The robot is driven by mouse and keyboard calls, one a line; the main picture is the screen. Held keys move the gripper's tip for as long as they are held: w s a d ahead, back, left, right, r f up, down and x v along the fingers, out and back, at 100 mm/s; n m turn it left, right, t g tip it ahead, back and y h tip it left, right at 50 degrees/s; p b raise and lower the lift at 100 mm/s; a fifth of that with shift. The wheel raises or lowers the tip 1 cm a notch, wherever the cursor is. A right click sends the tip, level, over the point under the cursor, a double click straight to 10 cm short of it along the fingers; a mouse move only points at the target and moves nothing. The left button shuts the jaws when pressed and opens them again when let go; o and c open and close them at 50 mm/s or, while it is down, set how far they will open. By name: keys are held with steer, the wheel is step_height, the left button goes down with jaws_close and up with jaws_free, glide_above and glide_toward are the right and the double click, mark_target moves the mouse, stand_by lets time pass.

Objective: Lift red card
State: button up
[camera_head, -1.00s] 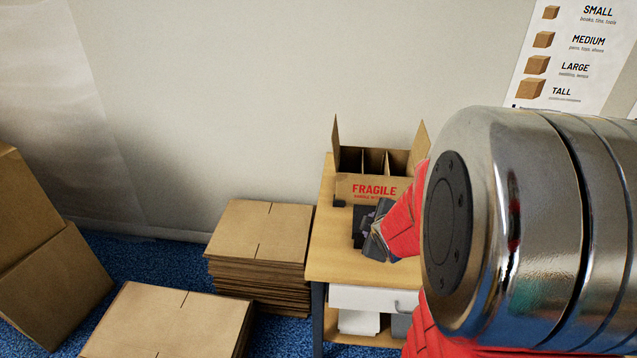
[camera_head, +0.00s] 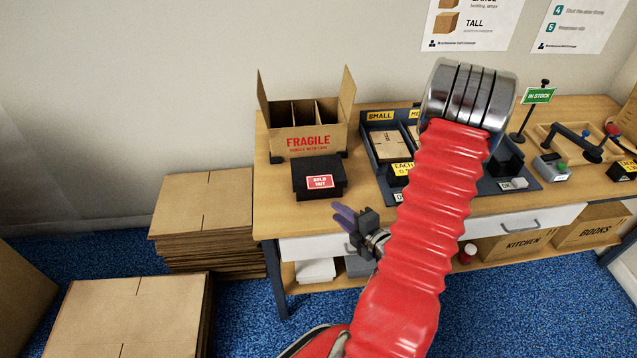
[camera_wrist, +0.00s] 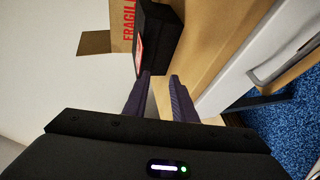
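The red card (camera_head: 319,182), reading "SOLD OUT", is on the near side of a black box (camera_head: 313,170) on the table. In the wrist view the card (camera_wrist: 140,48) shows as a narrow red strip on the box (camera_wrist: 162,38), just beyond the left fingertip. My gripper (camera_head: 338,215) is below and slightly right of the card in the head view, near the table's front edge. Its purple fingers stand apart with a clear gap between them (camera_wrist: 160,78) in the wrist view. Nothing shows between them. I cannot tell whether a fingertip touches the card.
An open "FRAGILE" carton (camera_head: 310,139) stands behind the box. A divided tray (camera_head: 374,155) stands to the right, partly hidden by my arm. A drawer handle (camera_head: 522,226) sticks out below the tabletop (camera_head: 535,198). Flat cardboard stacks (camera_head: 207,205) stand left of the table.

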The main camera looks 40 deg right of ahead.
steer(key=s+t+h, duration=0.1)
steer(key=s+t, duration=0.2)
steer(key=s, duration=0.3)
steer(key=shift+a+r+h, duration=0.2)
steer(key=shift+a+h, duration=0.05)
steer(key=shift+h, duration=0.15)
glide_toward(323, 183)
steer(key=shift+s+a+f, duration=0.2)
steer(key=shift+s+f, duration=0.15)
steer(key=shift+f, duration=0.1)
steer(key=shift+w+d, duration=0.2)
steer(key=shift+w, duration=0.3)
steer(key=shift+w, duration=0.15)
steer(key=shift+r+x, duration=0.1)
steer(key=shift+x, duration=1.15)
steer(key=shift+r+x, duration=0.15)
steer(key=shift+x, duration=1.1)
steer(key=shift+d, duration=0.1)
